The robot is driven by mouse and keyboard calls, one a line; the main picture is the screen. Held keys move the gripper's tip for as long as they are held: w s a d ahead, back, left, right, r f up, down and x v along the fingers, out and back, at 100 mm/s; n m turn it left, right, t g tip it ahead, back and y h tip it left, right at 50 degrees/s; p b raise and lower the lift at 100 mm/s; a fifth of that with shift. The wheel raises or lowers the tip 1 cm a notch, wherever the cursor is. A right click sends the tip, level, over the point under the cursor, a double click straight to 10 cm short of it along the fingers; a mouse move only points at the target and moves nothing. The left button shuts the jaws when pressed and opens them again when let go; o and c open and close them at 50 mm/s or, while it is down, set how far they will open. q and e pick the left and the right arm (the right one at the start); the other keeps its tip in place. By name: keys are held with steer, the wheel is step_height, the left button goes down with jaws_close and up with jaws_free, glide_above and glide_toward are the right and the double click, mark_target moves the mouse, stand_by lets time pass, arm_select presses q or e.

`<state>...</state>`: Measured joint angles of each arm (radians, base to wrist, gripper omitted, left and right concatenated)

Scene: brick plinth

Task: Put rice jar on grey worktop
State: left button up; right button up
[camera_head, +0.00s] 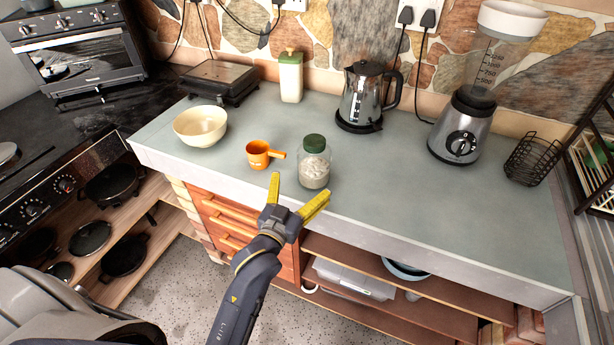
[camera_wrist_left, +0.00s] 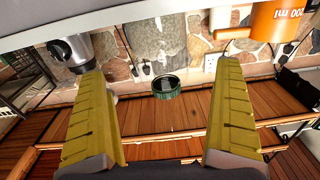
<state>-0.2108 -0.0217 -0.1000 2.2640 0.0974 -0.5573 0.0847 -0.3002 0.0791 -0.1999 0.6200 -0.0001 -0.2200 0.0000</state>
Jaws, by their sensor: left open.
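The rice jar (camera_head: 315,170), clear glass with a dark green lid and pale grains inside, stands upright on the grey worktop (camera_head: 420,205) near its front edge. My left gripper (camera_head: 300,185) is open, its yellow fingers pointing toward the worktop's front edge. The jar is just beyond the fingertips, nearer the right finger. I cannot tell if they touch. In the left wrist view, which appears inverted, the green lid of the jar (camera_wrist_left: 167,87) shows between the two spread fingers, with nothing gripped. My right gripper is not in view.
An orange measuring cup (camera_head: 258,155) stands close left of the jar, with a cream bowl (camera_head: 200,126) farther left. Behind are a cream canister (camera_head: 291,78), a kettle (camera_head: 366,95) and a blender (camera_head: 462,130). A wire basket (camera_head: 532,160) stands right. The worktop's right middle is clear.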

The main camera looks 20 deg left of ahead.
arm_select(q)
steer(key=shift+s, duration=1.15)
